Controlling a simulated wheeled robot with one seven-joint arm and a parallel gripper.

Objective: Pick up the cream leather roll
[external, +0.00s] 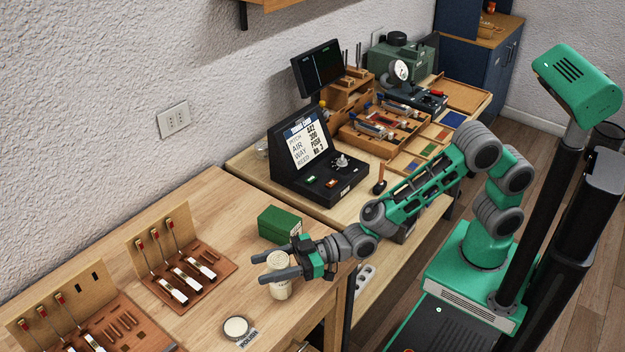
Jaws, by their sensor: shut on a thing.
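The cream leather roll (280,290) is a pale upright cylinder with a dotted top, near the front right of the wooden bench (215,230). My gripper (263,267) reaches in from the right with its two grey fingers around the upper part of the roll, shut on it. The near finger hides part of the roll's side. I cannot tell from this view whether its base touches the bench.
A green box (279,224) stands just behind my gripper. A round pale tin (236,327) with a label sits in front. Wooden stands with red-tipped parts (180,265) are at left. A black console (318,165) is behind. Bench between the stands and roll is clear.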

